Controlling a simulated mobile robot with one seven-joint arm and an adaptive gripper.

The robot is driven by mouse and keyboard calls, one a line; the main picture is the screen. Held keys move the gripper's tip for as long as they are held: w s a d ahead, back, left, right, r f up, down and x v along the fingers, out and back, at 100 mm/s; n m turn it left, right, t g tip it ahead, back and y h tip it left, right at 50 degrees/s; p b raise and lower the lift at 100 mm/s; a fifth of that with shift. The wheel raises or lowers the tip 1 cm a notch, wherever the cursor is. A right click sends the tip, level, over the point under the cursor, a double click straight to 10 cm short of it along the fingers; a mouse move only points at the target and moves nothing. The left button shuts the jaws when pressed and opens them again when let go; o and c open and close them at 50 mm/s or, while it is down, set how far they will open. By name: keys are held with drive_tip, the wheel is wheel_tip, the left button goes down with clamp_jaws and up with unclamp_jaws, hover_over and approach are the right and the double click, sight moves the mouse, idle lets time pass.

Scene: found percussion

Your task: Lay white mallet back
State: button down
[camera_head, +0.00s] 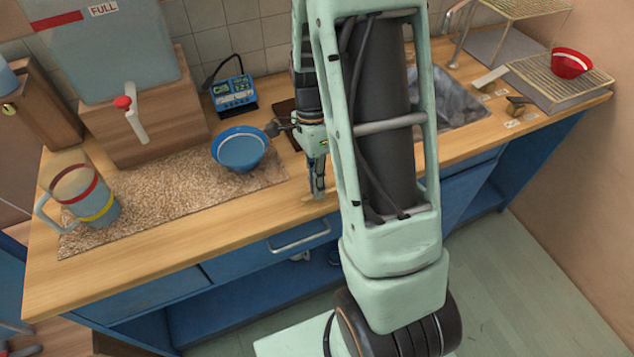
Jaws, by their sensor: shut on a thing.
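My gripper (318,190) points down over the front part of the wooden counter, right of the blue bowl. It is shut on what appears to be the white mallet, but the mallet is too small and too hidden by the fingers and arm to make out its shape. I cannot tell whether it touches the counter. The blue bowl (240,150) stands upright on the speckled mat (165,208). A red bowl (571,63) sits on the wire rack (550,82) at the far right.
A mug-like striped jug (82,190) stands at the left end of the mat. A tank with a tap (135,118) and a blue electronic box (233,94) stand behind. A sink (450,102), pale block (490,78) and dark block (517,106) are right. My arm hides the counter's middle.

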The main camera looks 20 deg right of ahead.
drive_tip(key=shift+f, duration=0.4)
idle(0.4)
drive_tip(key=c, duration=2)
unclamp_jaws()
drive_tip(key=v, duration=1.2)
drive_tip(key=shift+s+r, duration=0.1)
